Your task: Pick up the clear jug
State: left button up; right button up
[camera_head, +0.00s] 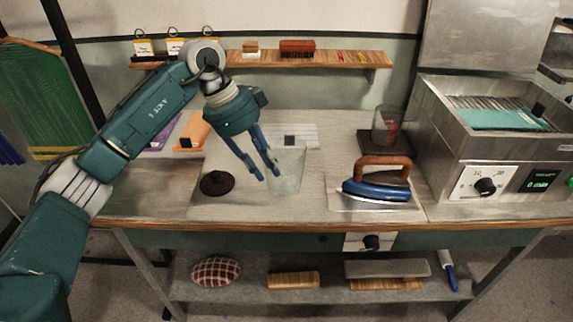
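A clear, see-through jug (289,172) stands upright on the worktop near the middle. My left gripper (267,175) reaches down from above at its left side, with its two blue fingers apart. The fingertips overlap the jug's left edge in the picture; I cannot tell whether they touch it. A second clear vessel with red marks (389,126) stands further right on a dark square base (375,146). My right gripper is not in view.
A blue iron with a brown handle (372,191) rests on a plate right of the jug. A dark round lid (216,183) lies to the left. A metal tank unit (490,140) fills the right end. A wall shelf (340,60) runs behind.

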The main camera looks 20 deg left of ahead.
aim_at(283, 195)
pick_arm(q)
jog(key=p+x, duration=0.1)
jog(key=x, duration=0.8)
jog(key=shift+d+f+p, duration=0.3)
jog(key=shift+p, duration=0.1)
jog(key=shift+d+f, duration=0.1)
jog(key=shift+f, duration=0.3)
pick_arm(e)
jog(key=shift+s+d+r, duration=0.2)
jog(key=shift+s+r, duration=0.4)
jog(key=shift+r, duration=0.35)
pick_arm(q)
grip_shut()
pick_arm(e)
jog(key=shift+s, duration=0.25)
pick_arm(q)
jog(key=shift+r, duration=0.1)
